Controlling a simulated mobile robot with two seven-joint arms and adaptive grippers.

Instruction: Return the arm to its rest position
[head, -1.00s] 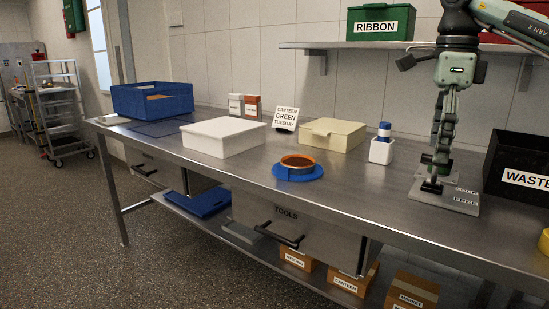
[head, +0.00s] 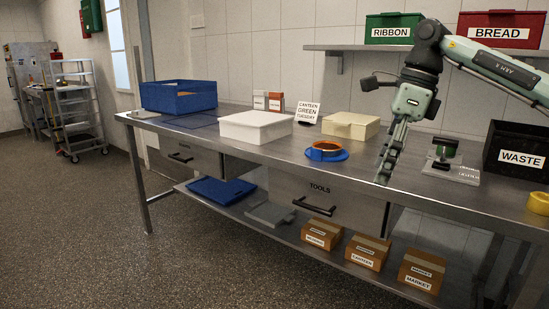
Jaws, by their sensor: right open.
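My right arm (head: 495,68) comes in from the upper right. Its right gripper (head: 384,177) points down over the table, open, with nothing seen between the fingers. It is left of a green and black device (head: 442,152) standing on a grey labelled plate (head: 462,174), and apart from it. Its fingertips appear low, near the table's front part; the exact gap to the top cannot be told. My left gripper is not in view.
The steel table (head: 290,160) holds a blue crate (head: 180,97), a white box (head: 256,127), a cream box (head: 350,125), an orange ring on a blue disc (head: 326,151), a black WASTE bin (head: 515,150) and yellow tape (head: 538,203). A shelf (head: 345,47) hangs behind.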

